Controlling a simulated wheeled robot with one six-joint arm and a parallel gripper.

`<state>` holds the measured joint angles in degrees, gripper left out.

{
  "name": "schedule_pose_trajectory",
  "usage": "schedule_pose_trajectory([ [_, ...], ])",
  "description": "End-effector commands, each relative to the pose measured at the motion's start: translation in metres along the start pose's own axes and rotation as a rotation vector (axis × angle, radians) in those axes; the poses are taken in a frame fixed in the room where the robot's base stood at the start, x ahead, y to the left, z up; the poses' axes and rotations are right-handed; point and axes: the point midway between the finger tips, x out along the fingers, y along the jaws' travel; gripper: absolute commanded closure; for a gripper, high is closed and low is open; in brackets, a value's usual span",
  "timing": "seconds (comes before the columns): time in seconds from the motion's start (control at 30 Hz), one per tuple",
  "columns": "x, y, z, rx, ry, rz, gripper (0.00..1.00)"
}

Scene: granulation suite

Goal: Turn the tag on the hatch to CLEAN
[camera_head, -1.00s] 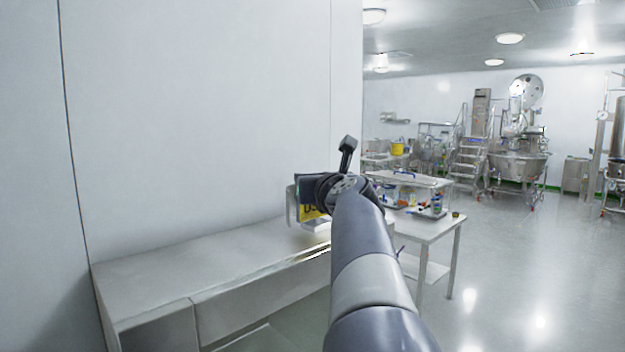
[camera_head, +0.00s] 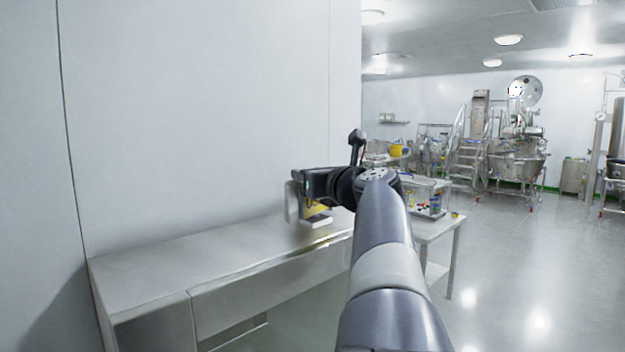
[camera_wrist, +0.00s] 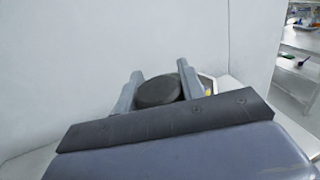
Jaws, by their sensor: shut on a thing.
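A yellow tag (camera_head: 316,209) shows in the head view, in a pale holder (camera_head: 291,203) just above the steel ledge. My gripper (camera_head: 307,184) is right at the tag and covers its upper part. Its lettering cannot be read now. In the wrist view, the two grey fingers of my gripper (camera_wrist: 160,70) are closed on either side of a dark round knob (camera_wrist: 158,91). A sliver of yellow (camera_wrist: 208,92) shows beside the right finger. The tag's face is hidden from the wrist view, and I cannot make out the hatch itself.
A long steel ledge (camera_head: 190,258) runs along the white wall (camera_head: 200,120) under my gripper. A white table (camera_head: 436,228) with a tray and small items stands to the right. Open floor (camera_head: 530,270) lies further right, with steel process equipment (camera_head: 515,165) at the back.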

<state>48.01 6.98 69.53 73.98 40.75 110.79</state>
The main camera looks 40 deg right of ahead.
Motion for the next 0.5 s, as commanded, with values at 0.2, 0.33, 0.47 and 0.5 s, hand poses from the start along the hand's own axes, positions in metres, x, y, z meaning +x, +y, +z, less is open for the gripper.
schedule_pose_trajectory([
  [0.2, 0.0002, 0.0009, 0.0024, 0.002, 0.002, 0.202, 0.85],
  [0.33, -0.0002, 0.0032, 0.0041, 0.003, 0.002, 0.326, 0.85],
  [0.47, -0.0009, 0.0058, 0.0037, 0.002, 0.002, 0.451, 0.85],
  [0.5, -0.0010, 0.0062, 0.0030, 0.004, 0.001, 0.488, 0.85],
])
